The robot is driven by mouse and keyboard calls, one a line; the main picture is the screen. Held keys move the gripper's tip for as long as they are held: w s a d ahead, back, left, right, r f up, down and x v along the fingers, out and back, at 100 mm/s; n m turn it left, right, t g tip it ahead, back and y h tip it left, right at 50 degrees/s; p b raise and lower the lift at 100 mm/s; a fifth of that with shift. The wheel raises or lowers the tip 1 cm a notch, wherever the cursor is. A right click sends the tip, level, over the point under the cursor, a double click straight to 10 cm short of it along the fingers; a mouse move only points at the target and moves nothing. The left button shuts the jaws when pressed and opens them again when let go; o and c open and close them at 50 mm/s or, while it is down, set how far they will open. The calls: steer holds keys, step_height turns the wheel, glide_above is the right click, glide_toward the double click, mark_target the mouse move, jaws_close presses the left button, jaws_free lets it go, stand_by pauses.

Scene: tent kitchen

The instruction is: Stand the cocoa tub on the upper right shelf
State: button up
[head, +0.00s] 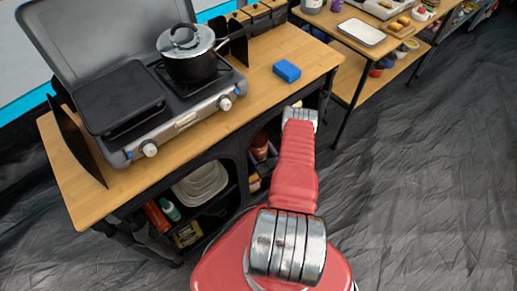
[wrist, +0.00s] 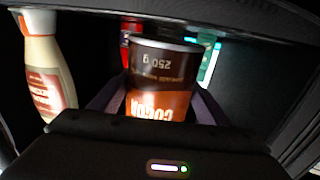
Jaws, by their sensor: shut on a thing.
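The cocoa tub (wrist: 162,75), brown above and orange below in the wrist view, sits between the two dark fingers of my gripper (wrist: 155,103). My gripper is shut on it. The tub's lettering reads upside down in that view. A dark surround and a bottle and other items behind suggest that it is at or inside a shelf compartment. In the head view, my red arm hides the gripper and tub, and ends at the right part of the dark shelf unit (head: 238,160) under the stove table. The tub's underside contact is hidden.
A dark edge runs above. The table (head: 262,60) bears a stove, a pot (head: 190,62) and a blue sponge (head: 287,71).

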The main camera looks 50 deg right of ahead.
steer(key=shift+f, duration=0.7)
steer(key=o, duration=1.3)
steer(key=shift+f, duration=0.1)
steer(key=v, duration=1.2)
